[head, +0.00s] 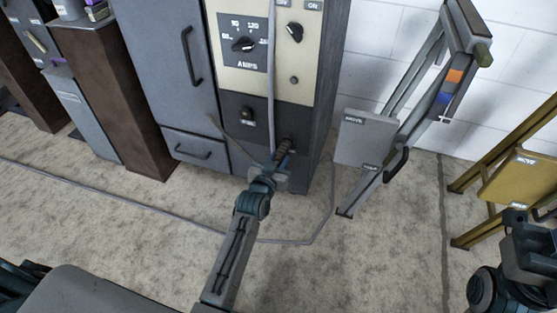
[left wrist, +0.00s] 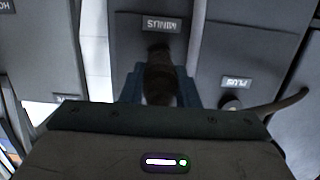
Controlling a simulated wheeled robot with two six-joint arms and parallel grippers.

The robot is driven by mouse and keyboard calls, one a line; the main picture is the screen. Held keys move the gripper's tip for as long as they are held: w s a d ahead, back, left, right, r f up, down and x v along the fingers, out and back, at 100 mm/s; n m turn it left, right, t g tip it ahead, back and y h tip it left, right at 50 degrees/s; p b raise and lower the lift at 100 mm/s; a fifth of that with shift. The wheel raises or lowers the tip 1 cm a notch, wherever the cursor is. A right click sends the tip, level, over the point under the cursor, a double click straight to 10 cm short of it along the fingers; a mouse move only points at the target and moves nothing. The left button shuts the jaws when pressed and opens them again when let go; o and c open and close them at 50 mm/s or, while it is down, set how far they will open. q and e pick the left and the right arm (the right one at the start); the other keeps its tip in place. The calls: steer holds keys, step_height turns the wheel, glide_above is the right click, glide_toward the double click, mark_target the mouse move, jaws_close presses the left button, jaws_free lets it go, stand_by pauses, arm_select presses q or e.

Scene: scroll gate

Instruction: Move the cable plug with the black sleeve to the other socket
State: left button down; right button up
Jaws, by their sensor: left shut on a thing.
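My left gripper (head: 272,174) is low in front of the welding cabinet and shut on a dark, brownish-black plug (head: 284,148). In the left wrist view the plug (left wrist: 160,82) stands between the fingers, its far end at the socket under the upside-down MINUS label (left wrist: 161,24). I cannot tell how deep it sits. The PLUS socket (head: 247,116) is to the left in the head view; its label (left wrist: 236,84) is on the right in the wrist view. Part of my right arm (head: 515,265) shows at lower right.
The cabinet (head: 325,90) has an AMPS dial (head: 243,44) and a drawer (head: 196,150). A thin grey cable (head: 270,70) hangs down its front; another (head: 150,207) crosses the floor. A grey stand (head: 368,140) and a yellow one (head: 512,180) are to the right.

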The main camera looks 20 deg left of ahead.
arm_select(q)
steer(key=shift+s, duration=0.1)
steer(key=shift+s+p, duration=0.9)
steer(key=shift+s, duration=0.15)
steer(key=shift+s+a+p, duration=0.1)
steer(key=shift+s+p, duration=0.45)
steer(key=shift+s, duration=0.5)
steer(key=shift+r, duration=0.15)
